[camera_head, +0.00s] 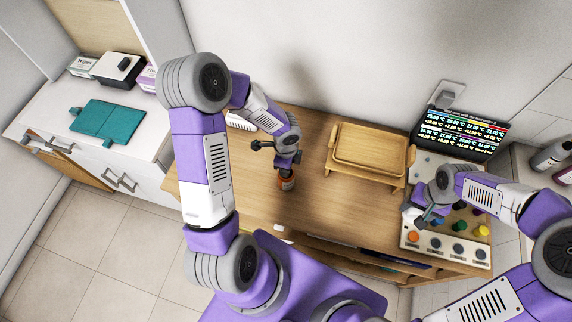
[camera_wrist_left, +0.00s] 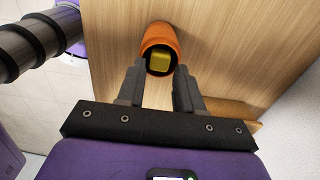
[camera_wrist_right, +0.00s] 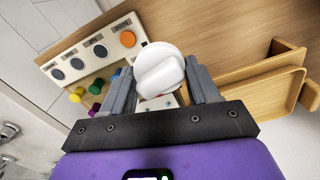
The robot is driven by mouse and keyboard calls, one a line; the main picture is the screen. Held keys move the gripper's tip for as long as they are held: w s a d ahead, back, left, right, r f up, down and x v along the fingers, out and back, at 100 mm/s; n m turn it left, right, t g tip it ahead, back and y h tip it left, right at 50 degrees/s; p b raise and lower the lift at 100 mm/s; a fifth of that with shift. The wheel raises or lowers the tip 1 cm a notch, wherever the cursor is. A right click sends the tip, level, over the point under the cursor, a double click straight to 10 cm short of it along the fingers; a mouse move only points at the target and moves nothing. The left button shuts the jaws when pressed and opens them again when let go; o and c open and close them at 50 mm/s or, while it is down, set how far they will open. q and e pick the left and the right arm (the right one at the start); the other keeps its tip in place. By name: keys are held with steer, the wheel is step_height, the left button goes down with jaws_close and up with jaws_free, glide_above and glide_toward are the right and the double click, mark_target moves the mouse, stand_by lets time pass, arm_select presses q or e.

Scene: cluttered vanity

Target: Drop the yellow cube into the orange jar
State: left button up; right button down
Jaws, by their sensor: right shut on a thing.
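The orange jar (camera_head: 287,183) stands on the wooden table below my left gripper (camera_head: 287,166), with its upper part mostly hidden by the gripper in the head view. In the left wrist view the jar (camera_wrist_left: 158,35) shows its dark mouth, with the yellow cube (camera_wrist_left: 158,62) inside the mouth's outline. How deep the cube sits is unclear. The left fingers (camera_wrist_left: 159,88) are apart, with nothing between them. My right gripper (camera_head: 428,213) is over the panel at the right; in its wrist view its fingers (camera_wrist_right: 163,88) are shut on a white rounded object (camera_wrist_right: 160,72).
A panel (camera_head: 408,238) with an orange button, dark buttons and several coloured pegs lies at the table's right. A wooden tray stand (camera_head: 370,150) is at the back middle, a screen (camera_head: 460,132) behind the panel. The table between jar and stand is clear.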

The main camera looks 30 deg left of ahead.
arm_select(q)
steer(key=o, duration=0.3)
stand_by(0.4)
arm_select(e)
step_height(320, 180, up, 6)
steer(key=p, duration=0.6)
steer(key=shift+r, duration=0.1)
arm_select(q)
step_height(320, 180, up, 7)
arm_select(e)
steer(key=shift+f, duration=0.2)
